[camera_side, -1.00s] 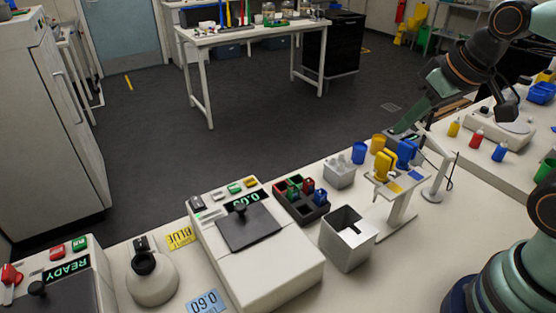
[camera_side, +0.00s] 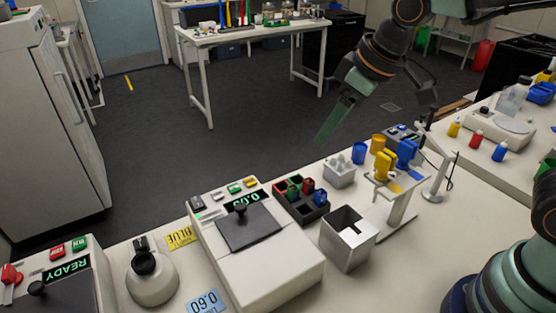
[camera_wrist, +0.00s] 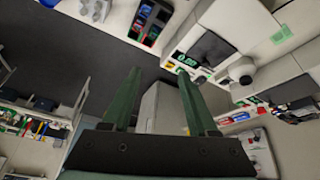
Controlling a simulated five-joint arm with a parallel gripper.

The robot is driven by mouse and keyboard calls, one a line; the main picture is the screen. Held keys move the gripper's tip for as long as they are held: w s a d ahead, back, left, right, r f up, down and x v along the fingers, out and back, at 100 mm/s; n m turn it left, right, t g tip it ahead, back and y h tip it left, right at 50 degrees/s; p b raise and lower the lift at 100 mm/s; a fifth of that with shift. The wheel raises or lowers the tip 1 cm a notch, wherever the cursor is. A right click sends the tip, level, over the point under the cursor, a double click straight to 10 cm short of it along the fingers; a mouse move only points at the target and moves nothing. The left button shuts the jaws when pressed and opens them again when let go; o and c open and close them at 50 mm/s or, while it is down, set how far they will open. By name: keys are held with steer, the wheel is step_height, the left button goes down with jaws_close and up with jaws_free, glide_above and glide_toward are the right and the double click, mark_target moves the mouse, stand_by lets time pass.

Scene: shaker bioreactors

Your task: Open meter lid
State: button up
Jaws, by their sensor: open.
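The meter (camera_side: 280,272) is a white box on the bench in the side view, with a green-lit display and small coloured buttons at its back edge. Its dark flat lid (camera_side: 250,233) lies closed on top and bears a black knob (camera_side: 240,209). The lid also shows in the wrist view (camera_wrist: 207,50), upper right of my fingers. My gripper (camera_side: 320,141) is in the air beyond the bench's back edge, well apart from the meter. In the wrist view my gripper (camera_wrist: 155,73) has two green fingers spread apart with nothing between them.
A machine reading READY (camera_side: 68,268) with a dark lid stands at front left. Beside it is a white device with a black top (camera_side: 146,262). Right of the meter are a dark rack (camera_side: 302,207), an open metal bin (camera_side: 348,238) and a stand with yellow and blue tools (camera_side: 398,205).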

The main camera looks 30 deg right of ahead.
mark_target(242, 204)
steer(key=w+a+f+n+g, duration=0.15)
steer(key=a+f+n, duration=0.25)
steer(key=a, duration=0.8)
steer(key=shift+y, duration=0.4)
steer(key=x, duration=1.1)
steer(key=shift+w+a+f, duration=0.2)
steer(key=shift+w+a, duration=0.2)
steer(key=shift+w, duration=0.1)
jaws_close()
steer(key=shift+d, duration=0.15)
